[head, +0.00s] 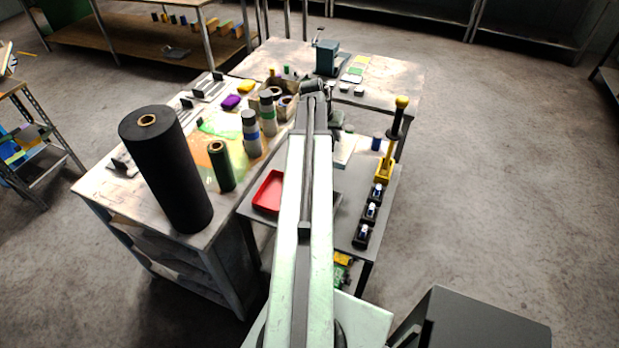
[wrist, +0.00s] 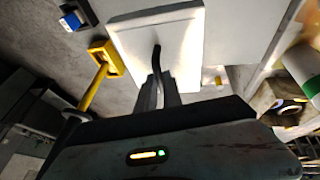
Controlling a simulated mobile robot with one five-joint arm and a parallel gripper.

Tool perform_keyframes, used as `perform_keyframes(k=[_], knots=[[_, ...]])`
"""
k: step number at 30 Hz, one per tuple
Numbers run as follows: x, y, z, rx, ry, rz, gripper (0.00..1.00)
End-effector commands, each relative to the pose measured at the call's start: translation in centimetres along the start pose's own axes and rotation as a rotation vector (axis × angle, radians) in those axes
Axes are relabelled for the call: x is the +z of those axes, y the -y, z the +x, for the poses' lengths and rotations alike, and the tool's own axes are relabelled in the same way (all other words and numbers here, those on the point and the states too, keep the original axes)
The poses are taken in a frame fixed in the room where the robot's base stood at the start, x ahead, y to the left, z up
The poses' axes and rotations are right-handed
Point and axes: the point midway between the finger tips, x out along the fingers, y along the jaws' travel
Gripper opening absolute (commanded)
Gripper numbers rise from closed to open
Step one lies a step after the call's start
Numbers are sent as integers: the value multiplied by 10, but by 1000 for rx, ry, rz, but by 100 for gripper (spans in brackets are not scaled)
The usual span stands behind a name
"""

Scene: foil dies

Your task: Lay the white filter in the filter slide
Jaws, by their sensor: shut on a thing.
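A flat white square (wrist: 140,42), which I take to be the white filter, fills the top middle of the wrist view. A dark curved tab stands on its face. My gripper (wrist: 160,88) is shut on this tab, and the white square hangs beyond the fingertips. In the head view a pale panel (head: 344,150) shows just right of my arm, above the small grey table; the fingers are hidden there. A teal-grey machine with a crank (head: 328,58) stands at the far end of the long table. I cannot make out the filter slide with certainty.
Left are a tall black roll (head: 168,170), a green roll (head: 221,166) and grey-white cylinders (head: 250,133).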

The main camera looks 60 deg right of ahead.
Motion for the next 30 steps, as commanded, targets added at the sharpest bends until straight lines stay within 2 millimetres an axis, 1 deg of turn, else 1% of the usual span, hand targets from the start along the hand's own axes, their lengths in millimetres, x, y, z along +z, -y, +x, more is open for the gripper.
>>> perform_keyframes(k=[2,5,9,12,14,18,20,24,25,27,30], knots=[[1,2,2,-1,-1,-2,0],[6,5,14,-1,-1,-3,0],[18,12,42,-1,-1,-3,0],[25,16,59,-2,-1,-4,0],[26,16,62,-2,-1,-4,0],[26,16,61,-2,-1,-4,0],[29,18,68,-2,-1,-4,0],[38,23,91,-2,-1,-5,0],[40,24,94,-2,-1,-5,0],[40,24,95,-2,-1,-5,0],[39,23,91,-2,-1,-5,0]])
